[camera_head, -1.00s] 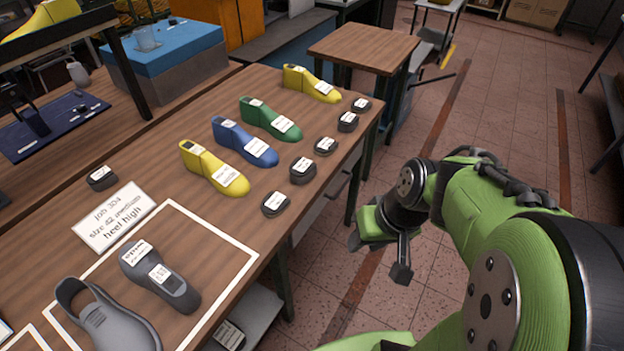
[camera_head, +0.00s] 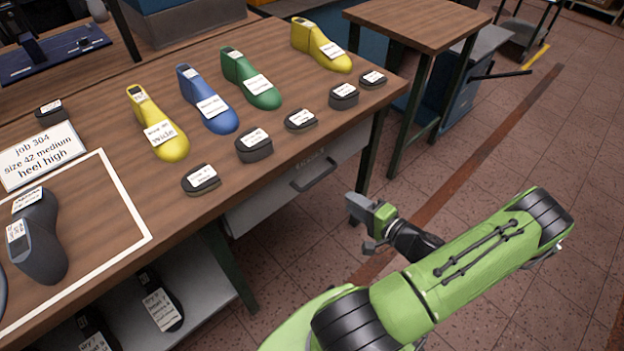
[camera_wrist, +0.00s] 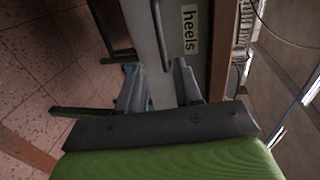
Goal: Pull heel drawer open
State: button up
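The heel drawer (camera_head: 285,197) is a grey front under the right end of the wooden bench, closed as far as I can see. Its dark bar handle (camera_head: 314,175) sits near the middle of the front. In the wrist view the drawer front (camera_wrist: 178,50) carries a "heels" label (camera_wrist: 190,29), with the handle (camera_wrist: 160,35) beside it. My gripper (camera_head: 361,222) is right of the drawer, apart from the handle. In the wrist view its two fingers (camera_wrist: 157,80) are spread apart with nothing between them, pointing toward the drawer front.
Several shoe lasts and dark heel pieces stand on the bench top (camera_head: 110,215). A bench leg (camera_head: 372,150) stands just right of the drawer. A small wooden table (camera_head: 420,22) is behind. A lower shelf (camera_head: 200,285) holds more lasts. The floor to the right is clear.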

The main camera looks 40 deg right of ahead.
aim_at(318, 181)
jog(key=b+x, duration=0.2)
jog(key=x, duration=1.2)
jog(key=shift+w+a+b, duration=0.15)
jog(key=shift+w+b, duration=0.15)
grip_shut()
